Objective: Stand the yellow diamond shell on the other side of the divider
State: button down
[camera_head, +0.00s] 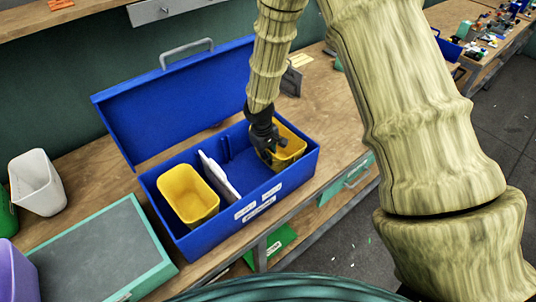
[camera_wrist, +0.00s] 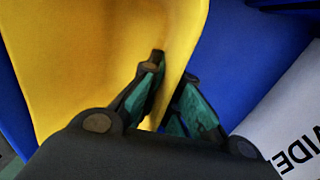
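A yellow shell (camera_head: 290,149) is in the right compartment of the blue box, right of the white divider (camera_head: 217,174). My gripper (camera_head: 270,152) reaches down to its left side. In the wrist view my two fingers (camera_wrist: 173,72) stand on either side of the yellow wall (camera_wrist: 95,55) and look closed on it. The shell looks upright; I cannot tell whether its base touches the box floor. A second yellow shell (camera_head: 188,196) stands upright in the left compartment. The outlines are too unclear to tell which one is diamond-shaped.
The blue box (camera_head: 216,237) has its lid (camera_head: 180,98) open at the back and white labels on its front. Bare floor shows between the divider and the right shell. A white cup (camera_head: 38,183) and a teal-edged grey tray (camera_head: 95,255) are to the left.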

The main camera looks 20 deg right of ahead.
jog(key=shift+f, duration=0.15)
jog(key=c, duration=1.6)
grip_release()
jog(key=shift+c, duration=0.2)
notch_tip(320, 180, up, 12)
jog(key=a+b, duration=0.1)
jog(key=b, duration=0.1)
jog(key=shift+s+a+b, duration=0.3)
jog(key=shift+s+b, duration=0.05)
jog(key=shift+b, duration=0.05)
